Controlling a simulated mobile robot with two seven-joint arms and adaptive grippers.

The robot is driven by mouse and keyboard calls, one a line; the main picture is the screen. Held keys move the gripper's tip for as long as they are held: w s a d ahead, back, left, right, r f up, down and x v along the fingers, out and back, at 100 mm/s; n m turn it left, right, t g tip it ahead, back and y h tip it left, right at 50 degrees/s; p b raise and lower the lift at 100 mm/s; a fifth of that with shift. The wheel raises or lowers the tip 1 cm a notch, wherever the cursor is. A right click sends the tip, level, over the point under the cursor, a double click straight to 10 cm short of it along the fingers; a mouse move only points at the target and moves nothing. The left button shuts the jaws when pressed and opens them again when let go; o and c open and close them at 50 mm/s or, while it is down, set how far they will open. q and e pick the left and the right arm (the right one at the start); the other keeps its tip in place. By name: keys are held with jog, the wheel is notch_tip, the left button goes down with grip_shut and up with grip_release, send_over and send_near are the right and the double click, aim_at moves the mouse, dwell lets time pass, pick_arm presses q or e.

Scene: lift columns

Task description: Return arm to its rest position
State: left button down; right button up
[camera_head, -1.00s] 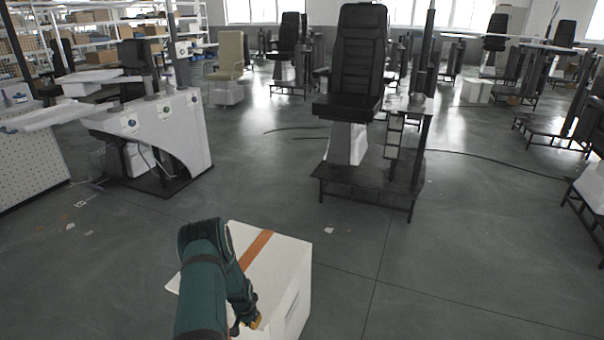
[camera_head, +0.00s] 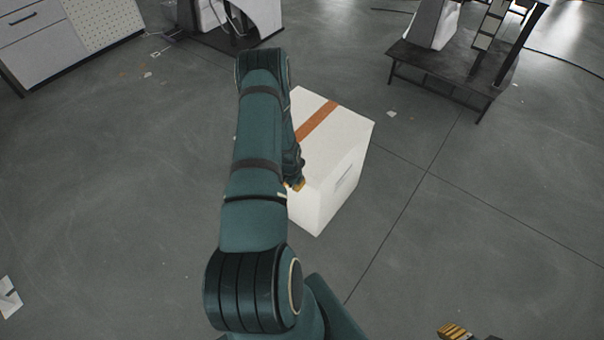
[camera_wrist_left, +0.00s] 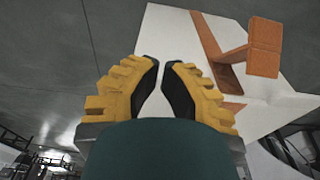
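My left arm (camera_head: 255,150) is dark green and reaches forward across the middle of the head view. My left gripper (camera_head: 299,185) shows only as a bit of gold beside the near left side of a white box (camera_head: 340,135). In the left wrist view, its two ribbed yellow fingers (camera_wrist_left: 161,64) have black inner pads and lean toward each other, with a narrow empty gap between the tips. The white box also shows behind them (camera_wrist_left: 165,30). My right gripper (camera_head: 453,331) shows as gold tips at the bottom edge; most of it is out of view.
The box stands on the grey floor with an orange strip (camera_head: 318,121) on top. An orange block (camera_wrist_left: 265,48) shows by it in the wrist view. A dark platform (camera_head: 440,72) stands at upper right, a cabinet (camera_head: 45,40) at upper left.

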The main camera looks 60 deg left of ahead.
pick_arm(q)
jog(key=shift+s+d+r, duration=0.2)
jog(key=shift+s, duration=0.45)
jog(key=shift+s+d+r, duration=0.15)
jog(key=shift+s+d, duration=0.05)
jog(key=shift+s, duration=0.45)
jog(key=w+d+r+t+h, duration=0.1)
jog(key=w+d+r, duration=0.25)
jog(key=d, duration=0.75)
jog(key=w+d+r+h, duration=0.15)
jog(key=w+d, duration=0.35)
jog(key=d, duration=0.6)
jog(key=s+d+r, duration=0.2)
jog(key=d, duration=0.5)
jog(key=s+d+r+m+h, duration=0.1)
jog(key=s+d+r, duration=0.1)
jog(key=d, duration=0.5)
jog(key=s+d+r, duration=0.2)
jog(key=d+r, duration=0.2)
jog(key=d, duration=0.3)
jog(key=shift+s+r+m+g+h, duration=0.15)
jog(key=shift+s+m+g+h, duration=0.2)
jog(key=shift+m+g, duration=0.05)
jog(key=shift+a, duration=0.1)
